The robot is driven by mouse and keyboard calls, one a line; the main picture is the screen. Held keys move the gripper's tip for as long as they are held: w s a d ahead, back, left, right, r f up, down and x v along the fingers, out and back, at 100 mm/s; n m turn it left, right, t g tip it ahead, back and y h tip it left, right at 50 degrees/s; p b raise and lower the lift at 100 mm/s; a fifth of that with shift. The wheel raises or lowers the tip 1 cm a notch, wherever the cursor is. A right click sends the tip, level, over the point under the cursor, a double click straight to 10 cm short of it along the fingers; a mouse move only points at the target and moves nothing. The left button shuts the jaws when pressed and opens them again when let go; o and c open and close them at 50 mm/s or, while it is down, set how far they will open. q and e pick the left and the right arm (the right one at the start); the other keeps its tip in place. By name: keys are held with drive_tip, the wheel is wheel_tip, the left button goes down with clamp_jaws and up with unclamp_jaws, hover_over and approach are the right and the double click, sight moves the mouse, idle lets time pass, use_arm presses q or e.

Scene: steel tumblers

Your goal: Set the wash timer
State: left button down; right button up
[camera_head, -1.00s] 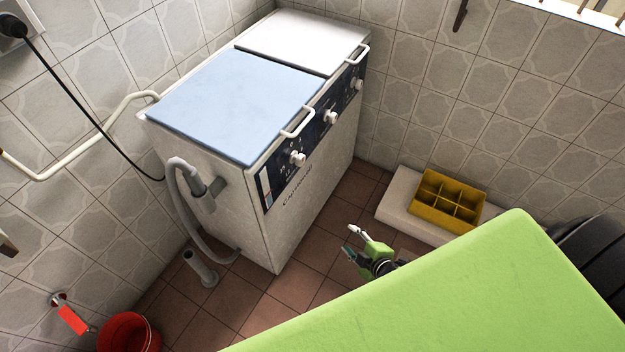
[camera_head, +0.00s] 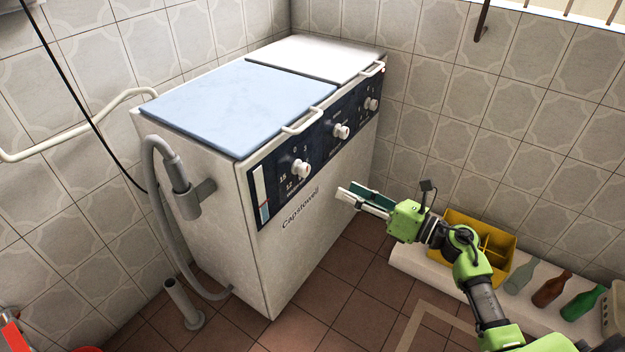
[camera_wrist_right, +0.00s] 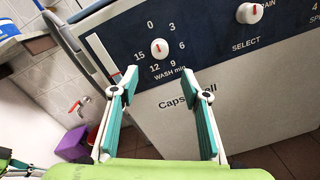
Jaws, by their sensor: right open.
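The washing machine (camera_head: 330,225) stands against the tiled wall, with a blue lid at the left and a white lid at the right. Its dark front panel carries several white knobs. The wash timer knob (camera_head: 301,169) is the leftmost one; in the right wrist view the wash timer knob (camera_wrist_right: 159,48) has numbers around it and "WASH min" below. My right gripper (camera_head: 364,199) is open and empty, in front of the machine, below and to the right of that knob in the head view. In the right wrist view its fingers (camera_wrist_right: 164,90) are spread, with the knob beyond and between them.
A middle knob (camera_head: 341,132) and a right knob (camera_head: 371,104) sit farther along the panel. A grey hose (camera_head: 160,190) hangs on the machine's left side. A yellow crate (camera_head: 505,240) and several bottles stand on a white ledge at the right. Brown floor is clear in front.

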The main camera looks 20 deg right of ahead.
sight(307, 170)
drive_tip(key=x, duration=1.2)
drive_tip(key=shift+w+b, duration=0.15)
drive_tip(key=shift+b, duration=0.15)
drive_tip(key=shift+w+a, duration=0.3)
drive_tip(key=shift+w, duration=0.05)
use_arm(q)
drive_tip(key=shift+v, duration=1.15)
drive_tip(key=shift+w, duration=0.1)
use_arm(e)
drive_tip(key=c, duration=1.1)
